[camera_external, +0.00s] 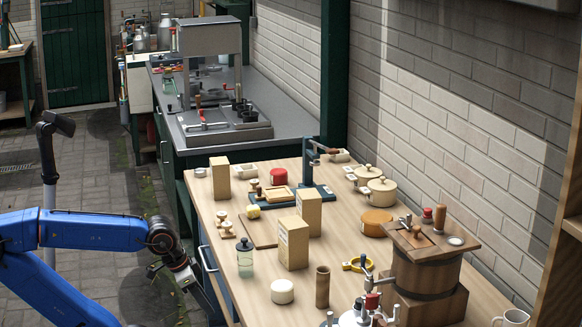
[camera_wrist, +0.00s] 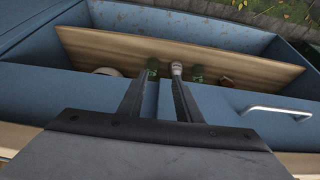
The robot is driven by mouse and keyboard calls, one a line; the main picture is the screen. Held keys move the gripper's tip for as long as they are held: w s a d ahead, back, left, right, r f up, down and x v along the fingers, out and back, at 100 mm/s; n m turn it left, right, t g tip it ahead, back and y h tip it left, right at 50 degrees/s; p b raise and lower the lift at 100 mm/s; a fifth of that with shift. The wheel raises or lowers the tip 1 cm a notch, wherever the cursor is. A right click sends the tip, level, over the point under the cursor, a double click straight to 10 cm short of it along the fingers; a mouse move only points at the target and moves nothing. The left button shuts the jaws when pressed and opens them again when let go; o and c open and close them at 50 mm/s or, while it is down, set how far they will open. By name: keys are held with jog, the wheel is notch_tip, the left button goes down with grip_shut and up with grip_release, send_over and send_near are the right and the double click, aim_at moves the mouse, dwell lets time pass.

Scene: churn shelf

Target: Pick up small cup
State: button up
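My gripper (camera_external: 184,276) is low at the left side of the wooden table, near the blue cabinet front. In the wrist view my gripper (camera_wrist: 162,80) has its two dark fingers apart, with nothing clearly held between them. They reach over an open blue compartment (camera_wrist: 250,38). By the fingertips are a small pale upright item (camera_wrist: 177,70) and green items (camera_wrist: 197,74). A pale rounded rim (camera_wrist: 107,71) shows at the left, partly hidden by the blue edge. I cannot tell which of these is the small cup. A white mug (camera_external: 514,319) stands at the table's lower right.
A wooden board (camera_wrist: 240,66) lies along the compartment. A metal handle (camera_wrist: 278,113) is on the blue front. The table (camera_external: 222,205) holds tan boxes (camera_external: 293,243), a bottle (camera_external: 245,258), lidded pots (camera_external: 381,191) and a wooden churn (camera_external: 427,270). Paved floor lies left.

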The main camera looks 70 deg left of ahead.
dwell(0.3)
jog(key=o, duration=0.7)
